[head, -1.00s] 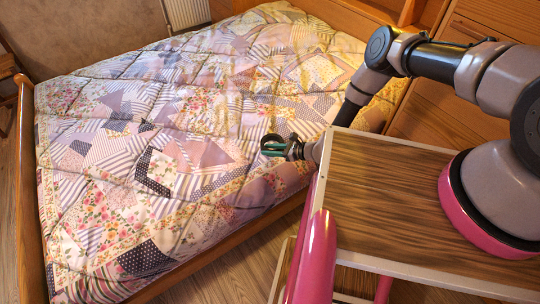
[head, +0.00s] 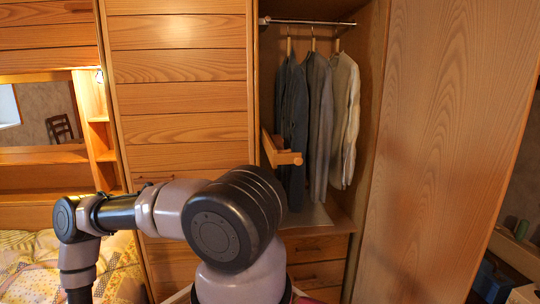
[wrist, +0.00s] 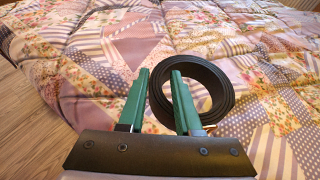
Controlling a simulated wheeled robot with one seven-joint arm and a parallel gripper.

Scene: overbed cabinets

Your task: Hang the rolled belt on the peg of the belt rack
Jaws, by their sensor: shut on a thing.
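The rolled belt (wrist: 222,88) is a dark, open coil in the wrist view. My gripper (wrist: 160,75) has green fingers and is shut on the near left wall of the coil, one finger outside it and one inside its opening. The belt is in front of the patchwork bed cover; the gap between them is hard to judge. In the head view the belt rack (head: 268,145) is a wooden piece at the left side of the open wardrobe, with a peg (head: 290,158) sticking out at its front. My gripper and the belt are out of the head view.
Jackets and a shirt (head: 345,120) hang from a rail (head: 310,22) just right of and behind the rack. A closed wooden panel (head: 450,140) stands to the right and drawers (head: 318,250) below. The bed (head: 30,265) is at lower left.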

